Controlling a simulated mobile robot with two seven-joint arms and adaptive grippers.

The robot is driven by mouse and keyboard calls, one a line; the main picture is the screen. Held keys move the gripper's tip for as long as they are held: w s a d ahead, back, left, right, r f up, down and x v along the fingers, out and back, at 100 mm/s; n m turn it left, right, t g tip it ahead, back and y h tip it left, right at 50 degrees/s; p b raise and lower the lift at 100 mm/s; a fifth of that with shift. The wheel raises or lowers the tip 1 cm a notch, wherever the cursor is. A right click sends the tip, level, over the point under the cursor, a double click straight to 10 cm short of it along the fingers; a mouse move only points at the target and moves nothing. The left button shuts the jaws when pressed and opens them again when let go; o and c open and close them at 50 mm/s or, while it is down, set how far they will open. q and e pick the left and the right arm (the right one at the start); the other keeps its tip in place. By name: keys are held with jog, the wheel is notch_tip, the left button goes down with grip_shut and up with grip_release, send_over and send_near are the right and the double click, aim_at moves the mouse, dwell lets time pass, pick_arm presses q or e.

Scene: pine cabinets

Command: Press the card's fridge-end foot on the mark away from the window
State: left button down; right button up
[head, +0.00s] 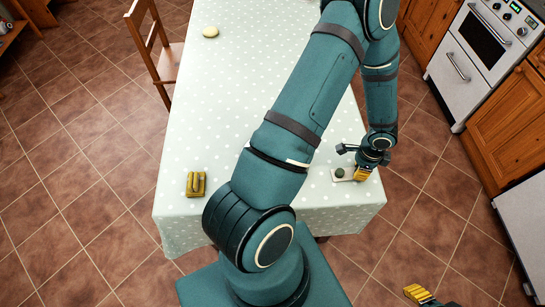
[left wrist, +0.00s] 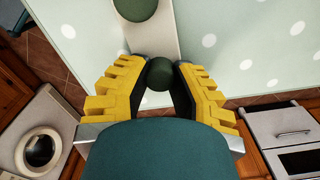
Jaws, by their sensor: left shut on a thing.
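My left gripper (head: 361,174) is low over the near right corner of the table. In the left wrist view its yellow fingers (left wrist: 159,82) are shut on a small dark green ball (left wrist: 160,73). A pale card (left wrist: 153,42) lies on the cloth just beyond the fingertips, and it shows in the head view too (head: 347,179). A second dark green round piece (head: 339,172) sits on the card, left of the gripper; it also shows in the left wrist view (left wrist: 135,8). I cannot tell whether the held ball touches the card. My right gripper (head: 418,294) is at the bottom edge, partly cut off.
A yellow block-like holder (head: 196,184) with olive pieces stands on the table's (head: 180,135) left side. A pale oval object (head: 210,31) lies at the far end. A wooden chair (head: 155,45) is at the left; cabinets and a cooker (head: 485,50) stand right. My arm hides the table's middle.

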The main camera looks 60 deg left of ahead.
pick_arm(q)
jog(key=shift+r+p, duration=2.55)
jog(key=shift+r, duration=1.05)
